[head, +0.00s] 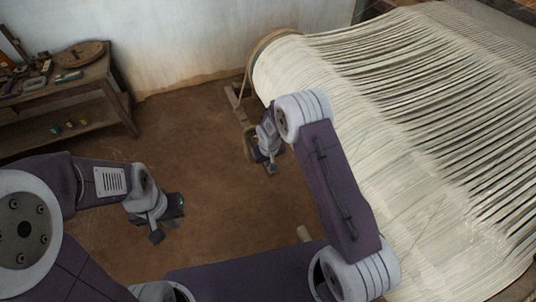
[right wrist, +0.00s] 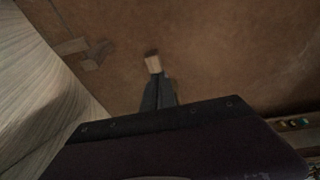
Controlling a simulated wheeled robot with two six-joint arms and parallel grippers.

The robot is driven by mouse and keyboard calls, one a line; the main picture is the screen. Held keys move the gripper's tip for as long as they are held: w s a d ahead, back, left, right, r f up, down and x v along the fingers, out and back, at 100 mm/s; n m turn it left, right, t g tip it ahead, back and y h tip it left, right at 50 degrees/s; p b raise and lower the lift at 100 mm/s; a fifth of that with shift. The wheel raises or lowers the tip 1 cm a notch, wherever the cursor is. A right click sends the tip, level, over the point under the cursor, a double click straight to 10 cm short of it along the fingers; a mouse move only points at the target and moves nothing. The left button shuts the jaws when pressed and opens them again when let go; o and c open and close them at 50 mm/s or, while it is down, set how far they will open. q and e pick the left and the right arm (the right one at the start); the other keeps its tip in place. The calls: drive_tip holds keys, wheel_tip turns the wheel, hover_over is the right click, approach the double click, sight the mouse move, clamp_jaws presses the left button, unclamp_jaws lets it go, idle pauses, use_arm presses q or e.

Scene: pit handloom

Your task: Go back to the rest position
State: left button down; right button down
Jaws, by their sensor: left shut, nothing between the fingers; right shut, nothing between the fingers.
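My left gripper (head: 157,236) is at the lower left in the head view, shut and empty above the bare earth floor. My right gripper (head: 271,168) is near the middle, shut and empty, just left of the loom's warp (head: 400,110). In the right wrist view the shut fingers of my right gripper (right wrist: 158,80) point out over the brown floor. The cream warp threads (right wrist: 40,90) show at the left of that view. Neither gripper appears to touch anything.
A wooden bench (head: 95,97) with small items stands at the upper left by the pale wall (head: 190,40). The loom's round beam end (head: 262,58) and a wooden post lie close to my right arm. The floor (head: 205,140) between bench and loom is open.

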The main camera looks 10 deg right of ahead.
drive_tip(key=v, duration=0.6)
drive_tip(key=shift+s+d+f, duration=0.1)
drive_tip(key=shift+s+d, duration=0.1)
